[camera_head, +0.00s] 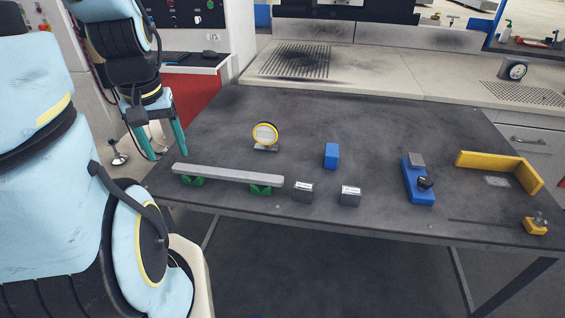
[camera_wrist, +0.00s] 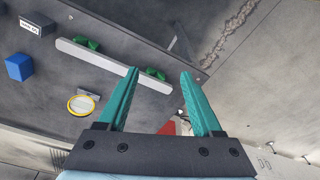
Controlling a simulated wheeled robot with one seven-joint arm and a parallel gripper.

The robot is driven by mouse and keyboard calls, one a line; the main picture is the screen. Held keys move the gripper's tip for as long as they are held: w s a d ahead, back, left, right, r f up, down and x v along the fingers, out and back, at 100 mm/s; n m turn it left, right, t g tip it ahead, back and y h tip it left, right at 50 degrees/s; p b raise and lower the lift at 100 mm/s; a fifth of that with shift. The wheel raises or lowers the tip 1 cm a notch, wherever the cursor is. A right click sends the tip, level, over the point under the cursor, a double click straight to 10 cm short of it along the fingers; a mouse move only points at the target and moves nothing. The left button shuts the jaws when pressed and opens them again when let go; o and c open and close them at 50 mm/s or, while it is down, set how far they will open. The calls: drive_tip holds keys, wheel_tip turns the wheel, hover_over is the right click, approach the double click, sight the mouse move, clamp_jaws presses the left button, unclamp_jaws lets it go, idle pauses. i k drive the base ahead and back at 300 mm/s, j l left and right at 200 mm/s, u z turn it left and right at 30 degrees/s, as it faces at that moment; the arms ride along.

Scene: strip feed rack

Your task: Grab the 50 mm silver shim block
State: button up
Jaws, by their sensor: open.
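Two small silver-grey blocks with white labels stand near the front edge of the dark table, a left block (camera_head: 303,194) and a right block (camera_head: 350,198). Their labels are too small to read surely, so I cannot tell which is the 50 mm shim block. The left block also shows in the wrist view (camera_wrist: 36,25), at the upper left; a sliver of another thing is cut by the left edge there. My gripper (camera_head: 167,155) has teal fingers spread apart and empty, at the table's left end, away from both blocks. In the wrist view its fingers (camera_wrist: 160,73) point toward the table edge.
A grey strip (camera_head: 228,174) lies on two green supports between my gripper and the blocks. A yellow-ringed dial (camera_head: 265,134) and a blue block (camera_head: 331,155) stand behind. A blue fixture (camera_head: 418,188) and yellow angle fence (camera_head: 490,160) are rightward. Table between blocks and fixture is clear.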

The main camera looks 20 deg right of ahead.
sight(303, 192)
drive_tip(key=l+u, duration=0.1)
drive_tip(key=u, duration=0.25)
drive_tip(key=k+u, duration=0.15)
drive_tip(key=u, duration=0.2)
drive_tip(key=l+u, duration=0.1)
drive_tip(key=u, duration=0.2)
drive_tip(key=k+u, duration=0.3)
drive_tip(key=k, duration=0.25)
drive_tip(key=k+u, duration=0.25)
drive_tip(key=k, duration=0.55)
